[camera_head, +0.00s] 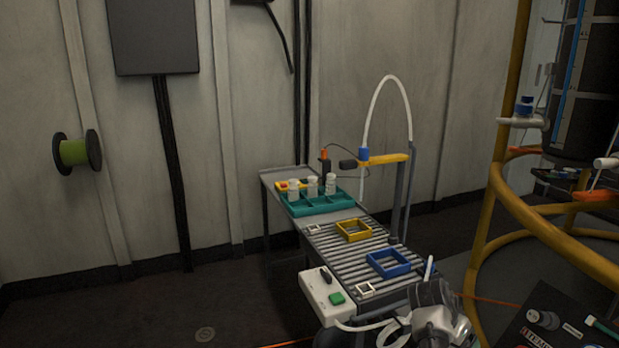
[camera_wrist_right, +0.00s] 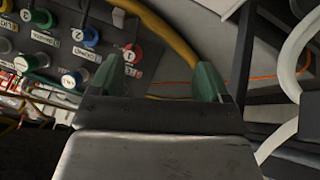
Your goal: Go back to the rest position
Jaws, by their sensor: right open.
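My right gripper (camera_wrist_right: 160,80) shows in the right wrist view with its two green fingertips spread wide apart. Nothing is between them. Beyond them are a dark panel with coloured knobs at the left and a floor with an orange line. In the head view, a grey and white part of my arm (camera_head: 437,315) shows at the bottom, in front of the near end of the roller table; I cannot make out the fingers there. My left gripper is in neither view.
A roller table (camera_head: 325,242) carries a yellow frame (camera_head: 353,237), a blue frame (camera_head: 370,265) and a teal tray (camera_head: 318,209) with white bottles. A white control box (camera_head: 314,295) hangs at its near side. Yellow railing (camera_head: 484,225) stands right. Floor at left is clear.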

